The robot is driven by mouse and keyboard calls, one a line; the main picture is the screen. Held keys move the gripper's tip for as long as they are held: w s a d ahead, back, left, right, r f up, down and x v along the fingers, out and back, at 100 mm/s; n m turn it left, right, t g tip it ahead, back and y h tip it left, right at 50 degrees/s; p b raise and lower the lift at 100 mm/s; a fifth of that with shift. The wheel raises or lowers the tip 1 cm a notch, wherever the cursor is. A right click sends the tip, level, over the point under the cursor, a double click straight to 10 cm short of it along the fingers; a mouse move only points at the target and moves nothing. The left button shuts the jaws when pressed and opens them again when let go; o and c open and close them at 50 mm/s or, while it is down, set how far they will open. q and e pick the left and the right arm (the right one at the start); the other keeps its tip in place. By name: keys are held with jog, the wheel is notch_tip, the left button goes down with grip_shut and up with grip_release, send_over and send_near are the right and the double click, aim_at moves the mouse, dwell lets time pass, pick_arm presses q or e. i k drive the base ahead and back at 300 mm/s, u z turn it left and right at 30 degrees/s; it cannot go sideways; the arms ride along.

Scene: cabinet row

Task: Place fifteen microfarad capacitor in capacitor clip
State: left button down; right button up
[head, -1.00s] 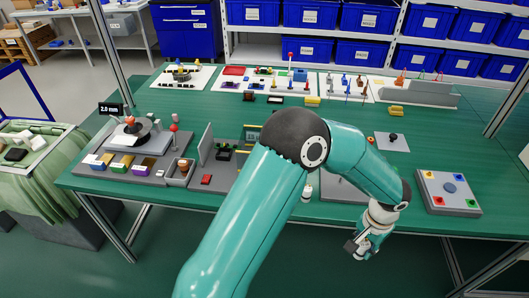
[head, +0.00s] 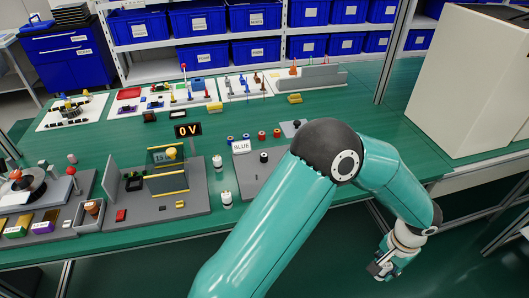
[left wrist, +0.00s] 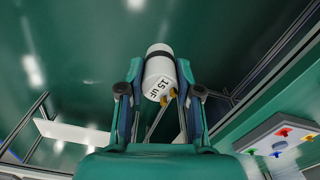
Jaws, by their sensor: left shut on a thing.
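My left gripper (head: 384,266) hangs beyond the table's front edge, low at the right of the head view. In the left wrist view my left gripper (left wrist: 158,95) is shut on a white cylindrical capacitor (left wrist: 160,68) labelled "15 UF", with small gold terminals toward the palm. A grey station board (head: 200,202) stands on the table left of my arm, with a yellow-edged clear panel marked "15" (head: 165,156). I cannot clearly make out the clip. Two other white cylinders (head: 227,198) (head: 217,162) stand nearby. My right gripper is not in view.
A "0 V" display (head: 187,130) stands behind the board. A large pale box (head: 475,85) stands at the right. Green table (head: 350,110) is clear before it.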

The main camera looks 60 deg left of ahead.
aim_at(137, 184)
jog(key=u, duration=0.2)
jog(key=k, duration=0.95)
jog(key=z, duration=0.05)
